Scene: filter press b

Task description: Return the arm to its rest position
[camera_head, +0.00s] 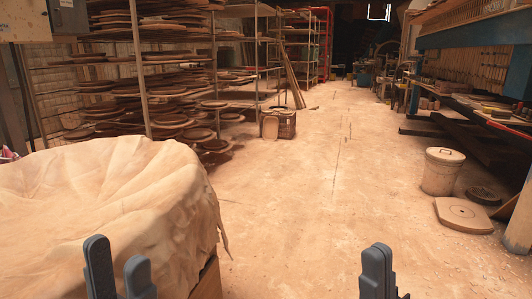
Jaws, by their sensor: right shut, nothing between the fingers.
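My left gripper (119,270) is at the bottom left of the head view, its two grey fingers pointing up with a gap between them. It is open, and I see nothing between its fingers. It shows in front of a large cloth-covered load (110,195); whether they touch I cannot tell. My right gripper (379,272) is at the bottom, right of centre, over the floor. Its fingers are together and it is empty. The lower parts of both grippers and both arms are cut off by the picture's lower edge.
Shelves with many flat round boards (165,90) line the left. A wicker basket (279,123) stands mid-floor. On the right are a lidded bucket (442,172), a square slab (463,215) and a long blue-framed machine (470,38). The dusty floor (315,185) between is clear.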

